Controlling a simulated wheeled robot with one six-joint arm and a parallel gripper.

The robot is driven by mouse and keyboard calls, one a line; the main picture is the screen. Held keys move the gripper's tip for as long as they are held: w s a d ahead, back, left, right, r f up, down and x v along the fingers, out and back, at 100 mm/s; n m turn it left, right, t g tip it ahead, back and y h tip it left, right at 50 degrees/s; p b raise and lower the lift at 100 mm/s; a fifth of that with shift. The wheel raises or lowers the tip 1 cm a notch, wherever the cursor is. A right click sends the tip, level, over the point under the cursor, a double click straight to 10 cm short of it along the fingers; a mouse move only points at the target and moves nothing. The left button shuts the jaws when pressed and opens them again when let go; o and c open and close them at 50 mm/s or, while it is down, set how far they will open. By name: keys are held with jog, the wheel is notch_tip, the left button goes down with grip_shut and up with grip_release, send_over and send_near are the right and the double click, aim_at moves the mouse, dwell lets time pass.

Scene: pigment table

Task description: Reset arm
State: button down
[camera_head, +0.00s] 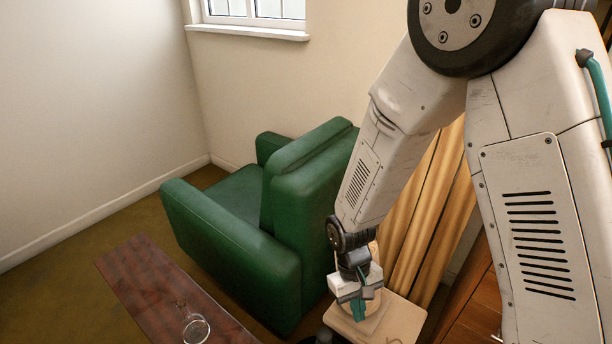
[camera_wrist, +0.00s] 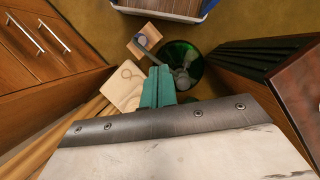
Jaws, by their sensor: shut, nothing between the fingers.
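My gripper (camera_head: 358,308) hangs at the end of my lowered arm, pointing down over a small light wooden surface (camera_head: 400,322). Its teal fingers are closed together with nothing between them. In the wrist view the shut fingers (camera_wrist: 158,72) show in the middle, above the edge of a pale wooden surface (camera_wrist: 125,90) and beside a dark green round vessel (camera_wrist: 181,62). The task names no object.
A green armchair (camera_head: 285,225) stands left of my arm. A dark reddish table (camera_head: 150,275) at lower left bears a clear glass item (camera_head: 196,328). The wrist view shows drawers (camera_wrist: 40,45), a small wooden block (camera_wrist: 148,40) and a blue-edged container (camera_wrist: 165,14). Open floor (camera_head: 60,290) lies left.

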jog(key=s+d+r+m+t, duration=0.1)
jog(key=s+d+r, duration=0.3)
jog(key=r, duration=0.7)
jog(key=s+d+r+m+t+y, duration=0.1)
jog(key=s+d+r, duration=0.4)
jog(key=r, duration=0.5)
jog(key=s+d+r+m+t, duration=0.2)
jog(key=s+d+r+t, duration=0.1)
jog(key=r, duration=0.8)
jog(key=s+d, duration=0.1)
jog(key=d, duration=0.1)
jog(key=shift+s+d+r+y, duration=0.15)
jog(key=shift+d+r+y, duration=0.15)
jog(key=shift+d, duration=0.05)
jog(key=shift+a, duration=0.1)
